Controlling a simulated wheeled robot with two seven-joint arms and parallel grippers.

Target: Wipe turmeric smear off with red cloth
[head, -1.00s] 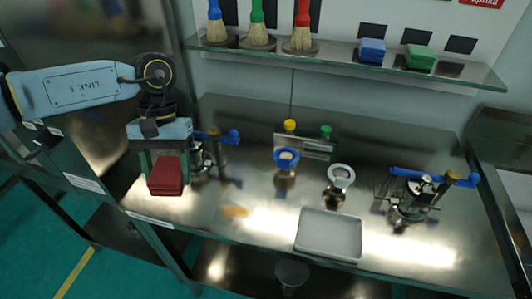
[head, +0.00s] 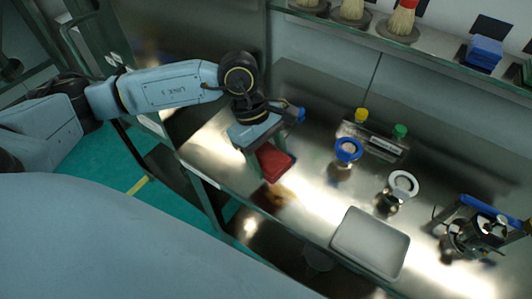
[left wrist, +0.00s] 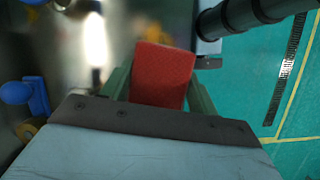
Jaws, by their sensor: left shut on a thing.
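My left gripper (head: 262,164) is shut on a folded red cloth (head: 274,161), just above the left part of the steel table (head: 315,110). In the left wrist view the cloth (left wrist: 161,75) sits between the two green fingers. An orange-brown turmeric smear (head: 279,194) lies on the table near its front edge, just below the cloth in the head view. The cloth looks close to the smear; I cannot tell whether it touches the table. My right gripper is not in view.
A grey tray (head: 370,243) lies right of the smear. A blue ring-topped piece (head: 348,151) and a white one (head: 402,185) stand behind it. A blue-handled device (head: 478,230) is at right. Brushes and a blue cloth (head: 484,53) sit on the shelf.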

